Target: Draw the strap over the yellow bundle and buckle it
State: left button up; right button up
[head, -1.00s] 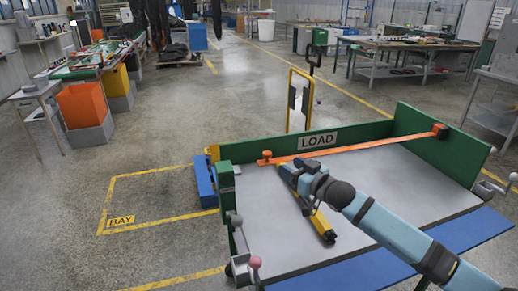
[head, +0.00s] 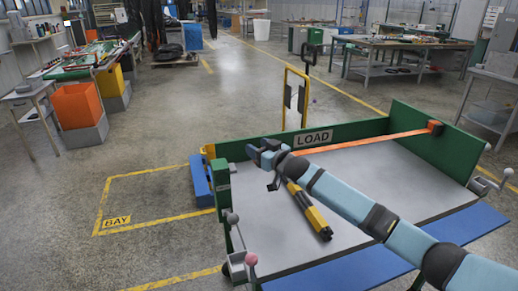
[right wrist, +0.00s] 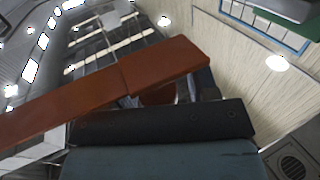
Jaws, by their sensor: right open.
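The orange strap (head: 370,139) runs from an anchor on the cart's far right wall leftward along the back board. It passes behind my right arm, which hides its left end in the head view. In the right wrist view the strap (right wrist: 165,70) crosses close in front of the camera, with a reddish round part under it. My right gripper (head: 262,155) is open by the strap's left end; I cannot tell whether it touches it. The yellow bundle (head: 316,218), with black parts, lies on the grey cart bed, partly under my arm. My left gripper is out of view.
The cart has a green LOAD back board (head: 350,133), a green left post (head: 222,187), a lever with a pink ball (head: 250,259) and a blue front edge (head: 345,272). Another lever (head: 508,172) is at the right. The floor left of the cart is clear.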

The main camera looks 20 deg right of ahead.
jog(key=shift+c, duration=0.5)
grip_shut()
jog(key=a, duration=0.4)
jog(key=shift+s+a+p, duration=0.1)
jog(key=shift+a+p, duration=0.25)
jog(key=shift+p, duration=0.05)
jog(key=shift+o, duration=0.5)
grip_release()
jog(key=v, duration=1.3)
jog(key=shift+s+d+p, duration=0.2)
jog(key=shift+s+p, duration=0.2)
jog(key=shift+p, duration=0.05)
